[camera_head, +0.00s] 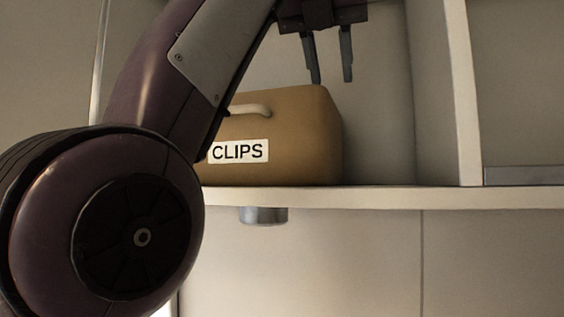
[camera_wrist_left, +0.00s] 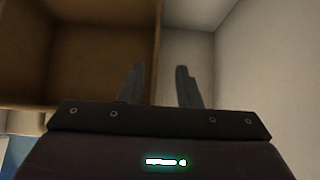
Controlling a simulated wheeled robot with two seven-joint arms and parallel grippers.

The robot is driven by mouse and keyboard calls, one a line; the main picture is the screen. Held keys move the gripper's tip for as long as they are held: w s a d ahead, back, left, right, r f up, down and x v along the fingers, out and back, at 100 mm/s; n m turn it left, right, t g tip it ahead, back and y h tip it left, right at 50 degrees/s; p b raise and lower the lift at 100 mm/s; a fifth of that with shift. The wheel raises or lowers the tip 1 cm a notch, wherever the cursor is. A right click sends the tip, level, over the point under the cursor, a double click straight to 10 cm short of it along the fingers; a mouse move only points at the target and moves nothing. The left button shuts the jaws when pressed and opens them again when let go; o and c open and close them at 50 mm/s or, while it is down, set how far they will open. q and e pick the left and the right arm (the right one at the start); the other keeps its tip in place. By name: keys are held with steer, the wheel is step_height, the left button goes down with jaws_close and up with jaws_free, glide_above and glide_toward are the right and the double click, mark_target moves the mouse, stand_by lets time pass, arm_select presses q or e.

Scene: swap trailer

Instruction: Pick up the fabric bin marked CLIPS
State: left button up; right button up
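The tan fabric bin marked CLIPS (camera_head: 305,135) stands upright on a white shelf, with a light handle and a white label on its front. My left arm covers its left end. My left gripper (camera_head: 331,82) points down just above the bin's top right, with its two fingers apart and nothing between them. In the left wrist view, the bin's open top and inside wall (camera_wrist_left: 105,50) show at the upper left. The gripper (camera_wrist_left: 160,70) has one finger over the bin's right wall and the other over the gap to its right. My right gripper is not in view.
The shelf board (camera_head: 390,197) has free room right of the bin, up to a white upright divider (camera_head: 455,90). A round metal fitting (camera_head: 264,215) sits under the shelf, above pale panels (camera_head: 330,265).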

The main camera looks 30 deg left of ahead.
mark_target(333, 105)
arm_select(q)
steer(key=x, duration=0.2)
steer(key=b+x, duration=0.1)
steer(key=x, duration=0.4)
steer(key=shift+a+r+b, duration=0.1)
steer(key=shift+a+b, duration=0.2)
steer(key=shift+b, duration=0.05)
steer(key=shift+w, duration=0.25)
steer(key=shift+s, duration=0.25)
steer(key=shift+s+d+r, duration=0.1)
steer(key=shift+s, duration=0.1)
steer(key=shift+c, duration=1.2)
jaws_close()
steer(key=shift+w, duration=0.1)
